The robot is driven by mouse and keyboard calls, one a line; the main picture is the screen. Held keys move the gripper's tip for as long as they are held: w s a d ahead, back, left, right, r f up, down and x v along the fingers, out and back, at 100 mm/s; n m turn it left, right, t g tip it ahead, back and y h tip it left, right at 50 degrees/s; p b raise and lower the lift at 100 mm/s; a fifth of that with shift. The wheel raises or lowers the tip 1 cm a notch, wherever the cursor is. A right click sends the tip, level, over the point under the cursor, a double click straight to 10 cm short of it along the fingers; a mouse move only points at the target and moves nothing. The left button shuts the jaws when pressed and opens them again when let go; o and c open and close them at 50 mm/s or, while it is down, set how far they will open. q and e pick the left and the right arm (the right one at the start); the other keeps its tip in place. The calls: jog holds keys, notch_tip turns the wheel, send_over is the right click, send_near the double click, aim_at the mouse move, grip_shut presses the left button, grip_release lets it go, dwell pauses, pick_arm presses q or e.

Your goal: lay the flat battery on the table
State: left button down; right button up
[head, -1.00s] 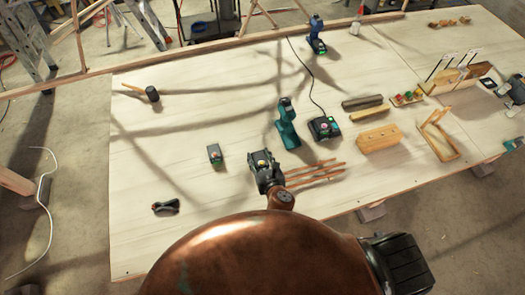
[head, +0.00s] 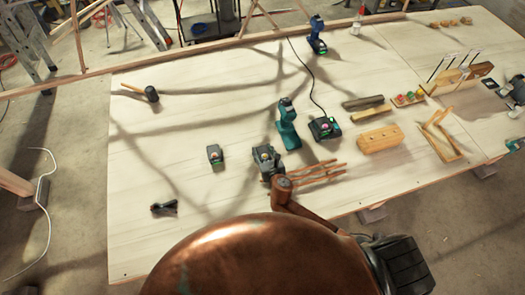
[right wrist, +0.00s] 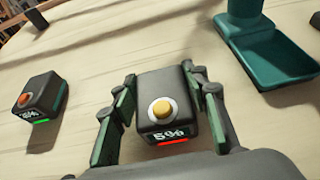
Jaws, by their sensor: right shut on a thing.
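In the head view the gripper and battery are just left of the thin brown laths, over the table (head: 160,215). I cannot tell whether the battery's underside touches the table. My left gripper is not in view.
Another battery (head: 215,155) with a red button and green bar stands to the left. Brown laths (head: 320,173) lie close on the right. The table's left part is mostly clear.

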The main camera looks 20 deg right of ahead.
jog(key=o, duration=1.5)
jog(key=shift+c, duration=0.2)
jog(key=shift+r, duration=0.1)
jog(key=v, duration=1.2)
jog(key=shift+p, duration=0.35)
